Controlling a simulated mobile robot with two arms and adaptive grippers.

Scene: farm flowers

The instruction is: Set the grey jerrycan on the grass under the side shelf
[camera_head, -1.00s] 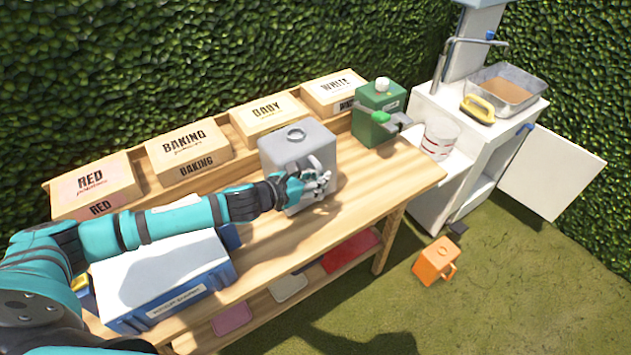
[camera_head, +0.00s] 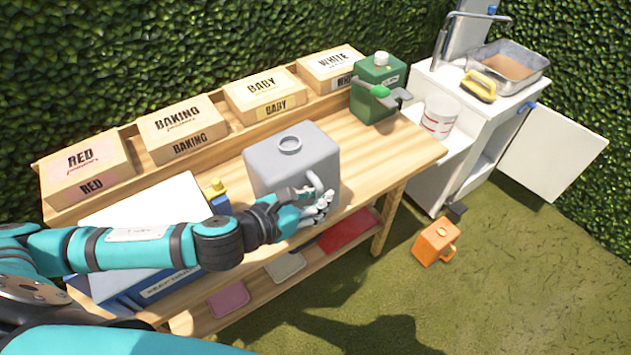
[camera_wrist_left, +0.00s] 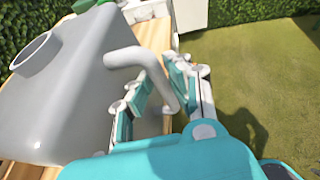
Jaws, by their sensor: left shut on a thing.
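The grey jerrycan (camera_head: 285,160) is at the front edge of the wooden workbench, upright, with its round mouth on top. My left gripper (camera_head: 318,204) is shut on its pale handle; in the left wrist view the fingers (camera_wrist_left: 155,95) close around the handle (camera_wrist_left: 140,60) beside the grey body (camera_wrist_left: 65,85). The jerrycan's underside is hidden, so I cannot tell how far it is clear of the bench. A white side shelf (camera_head: 455,165) adjoins the white cabinet, with a bucket on it. Grass (camera_head: 500,270) lies in front. My right gripper is out of view.
An orange jerrycan (camera_head: 435,243) stands on the grass near the white unit. A green jerrycan (camera_head: 378,90) stands on the bench's right end. Several labelled boxes (camera_head: 180,128) line the back. The cabinet door (camera_head: 552,152) hangs open. Grass at the right front is clear.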

